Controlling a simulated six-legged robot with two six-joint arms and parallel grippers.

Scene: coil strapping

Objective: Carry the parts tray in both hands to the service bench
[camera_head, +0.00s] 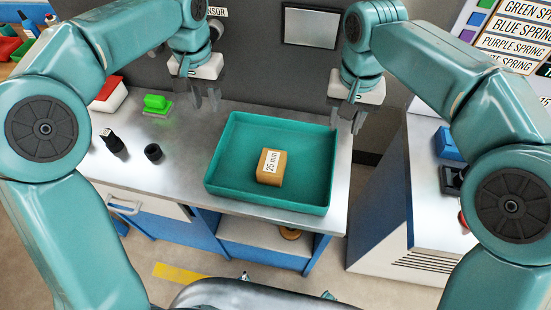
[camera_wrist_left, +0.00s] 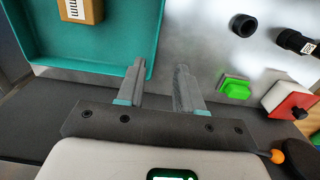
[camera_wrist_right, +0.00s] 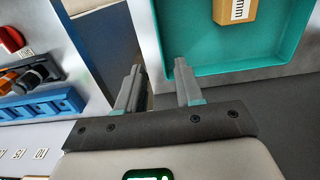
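The teal parts tray (camera_head: 232,152) lies on a grey metal worktop and holds one tan block (camera_head: 270,168) labelled "25 mm". My right gripper (camera_head: 346,118) is open and empty by the far right corner. In the right wrist view the tray's corner (camera_wrist_right: 165,60) shows between its fingers. Neither gripper visibly touches the tray. I cannot tell which surface is the service bench.
A separate cabinet (camera_head: 425,190) stands right, across a floor gap. A grey panel rises behind.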

